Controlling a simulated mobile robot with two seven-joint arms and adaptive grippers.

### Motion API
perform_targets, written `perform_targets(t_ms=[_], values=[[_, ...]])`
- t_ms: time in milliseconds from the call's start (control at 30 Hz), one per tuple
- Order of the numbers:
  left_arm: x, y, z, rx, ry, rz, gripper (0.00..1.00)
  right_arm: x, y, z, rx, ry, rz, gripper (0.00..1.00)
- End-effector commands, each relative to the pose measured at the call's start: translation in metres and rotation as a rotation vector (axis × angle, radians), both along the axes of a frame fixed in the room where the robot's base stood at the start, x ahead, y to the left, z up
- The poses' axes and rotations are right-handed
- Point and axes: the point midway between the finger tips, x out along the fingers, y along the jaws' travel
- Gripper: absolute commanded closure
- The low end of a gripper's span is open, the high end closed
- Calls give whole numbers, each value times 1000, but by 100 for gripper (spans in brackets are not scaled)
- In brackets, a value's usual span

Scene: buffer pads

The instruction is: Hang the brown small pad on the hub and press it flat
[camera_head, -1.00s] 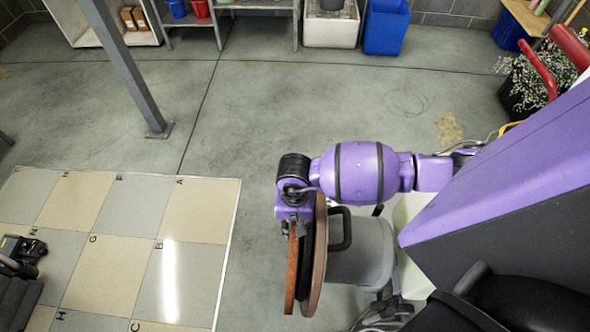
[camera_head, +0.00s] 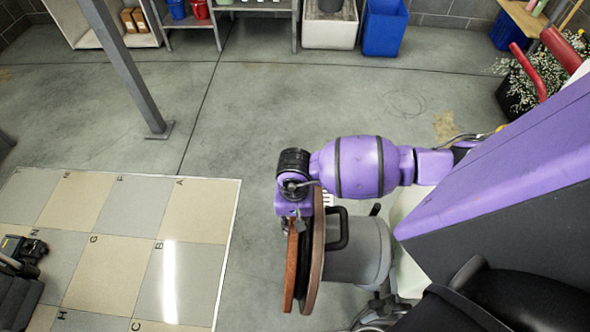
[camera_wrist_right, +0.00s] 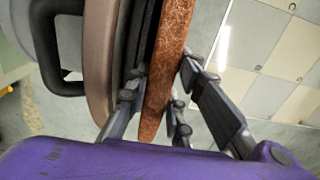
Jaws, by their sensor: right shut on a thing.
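The brown small pad (camera_head: 291,265) is a thin reddish-brown disc, seen nearly edge-on and upright in the head view. My right gripper (camera_wrist_right: 160,82) is shut on the pad (camera_wrist_right: 168,55), with fingers on both faces in the right wrist view. In the head view the wrist hides most of the fingers. The hub belongs to the grey machine (camera_head: 355,250) with a black handle. Its dark face (camera_head: 306,262) and brown ring (camera_head: 318,255) stand close beside the pad. I cannot tell whether they touch. My left gripper (camera_head: 22,252) is partly cut off at the left edge; its opening is unclear.
A floor board of tan and grey lettered squares (camera_head: 130,240) lies at the left, with bare floor between it and the machine. A grey post (camera_head: 125,70) stands behind. Shelves and a blue bin (camera_head: 385,28) line the back.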

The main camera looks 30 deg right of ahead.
Motion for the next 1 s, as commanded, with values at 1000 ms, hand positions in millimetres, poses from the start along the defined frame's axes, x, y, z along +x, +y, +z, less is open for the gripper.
perform_targets(t_ms=[1000], values=[[0, 0, 0, 0, 1, -1, 59, 2, -1, 54, -1, -5, 3, 57]])
